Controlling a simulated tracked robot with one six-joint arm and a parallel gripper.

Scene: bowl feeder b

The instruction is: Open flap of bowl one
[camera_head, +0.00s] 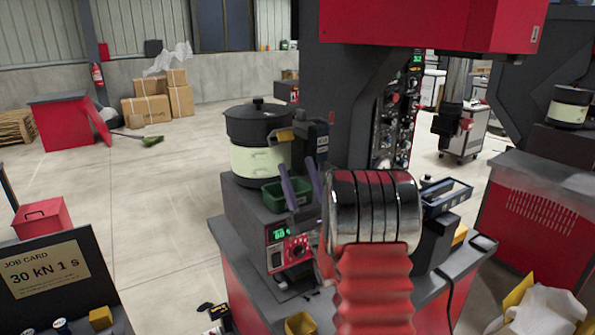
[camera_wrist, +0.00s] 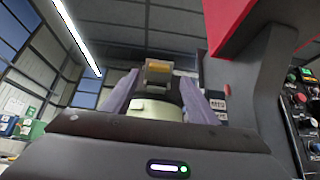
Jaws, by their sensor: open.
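Bowl one appears to be the near bowl feeder (camera_head: 258,160), a cream band with a black top and a knobbed lid, standing on a grey control box. A small tan-yellow tab (camera_head: 285,135), which looks like its flap, sits at the bowl's right side; it also shows in the wrist view (camera_wrist: 158,68), straight ahead. My gripper (camera_head: 303,180) is in front of the bowl's right side, its two purple fingers apart and empty. In the wrist view the fingers (camera_wrist: 158,100) frame the cream band and stand below the tab. I cannot tell whether they touch anything.
A green bin (camera_head: 272,197) sits under the bowl, close to my fingers. A dark press column (camera_head: 350,110) rises just right, with a red head (camera_head: 430,22) overhead. A second bowl feeder (camera_head: 568,108) stands far right. Open floor (camera_head: 160,200) lies left.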

